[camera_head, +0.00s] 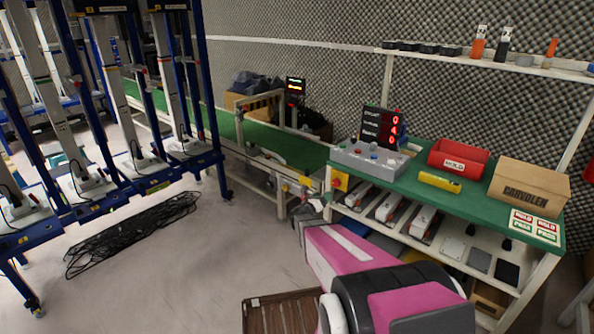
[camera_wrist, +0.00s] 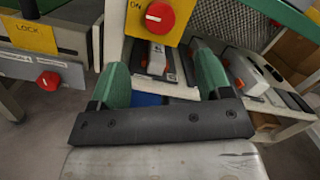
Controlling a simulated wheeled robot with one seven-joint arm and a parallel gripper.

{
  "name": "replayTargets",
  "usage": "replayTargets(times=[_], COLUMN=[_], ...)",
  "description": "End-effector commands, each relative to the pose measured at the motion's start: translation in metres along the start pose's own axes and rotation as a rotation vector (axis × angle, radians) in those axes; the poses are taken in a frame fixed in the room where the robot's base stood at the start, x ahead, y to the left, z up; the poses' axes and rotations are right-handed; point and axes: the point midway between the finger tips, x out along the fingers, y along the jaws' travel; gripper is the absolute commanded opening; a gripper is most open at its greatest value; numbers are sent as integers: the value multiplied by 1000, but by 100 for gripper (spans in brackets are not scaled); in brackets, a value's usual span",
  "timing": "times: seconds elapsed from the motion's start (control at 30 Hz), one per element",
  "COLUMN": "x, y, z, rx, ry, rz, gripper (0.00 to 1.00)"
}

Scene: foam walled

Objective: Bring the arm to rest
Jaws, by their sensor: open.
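My pink and black arm (camera_head: 347,253) reaches from the lower right of the head view toward the green bench. My gripper (camera_wrist: 160,78) shows in the wrist view with two green fingers set wide apart. Nothing is between them. In the head view the gripper end is small, low in front of the bench's left end, and its fingers are hard to make out. Beyond the fingers, a yellow plate with a red knob (camera_wrist: 160,17) marked ON shows in the wrist view. I cannot tell whether the gripper touches the bench frame.
The green bench (camera_head: 408,183) holds a grey control box (camera_head: 368,160), a red bin (camera_head: 458,158) and a cardboard box (camera_head: 528,187). Several devices lie on its lower shelf. A blue rack (camera_head: 215,165) stands left. A black cable heap (camera_head: 130,235) lies on the floor. Floor between is clear.

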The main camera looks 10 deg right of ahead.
Motion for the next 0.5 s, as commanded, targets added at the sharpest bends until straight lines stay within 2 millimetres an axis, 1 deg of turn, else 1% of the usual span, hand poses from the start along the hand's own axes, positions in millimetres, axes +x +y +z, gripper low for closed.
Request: replayTargets(times=[0.13,0.23,0.37,0.5], x=[-2,-8,-20,-42], y=[-11,-27,-55,-84], z=[0,-3,-9,-18], rx=[65,183,412,693], ry=[41,117,259,432], rz=[-18,-52,-132,-253], gripper=[72,72,72,72])
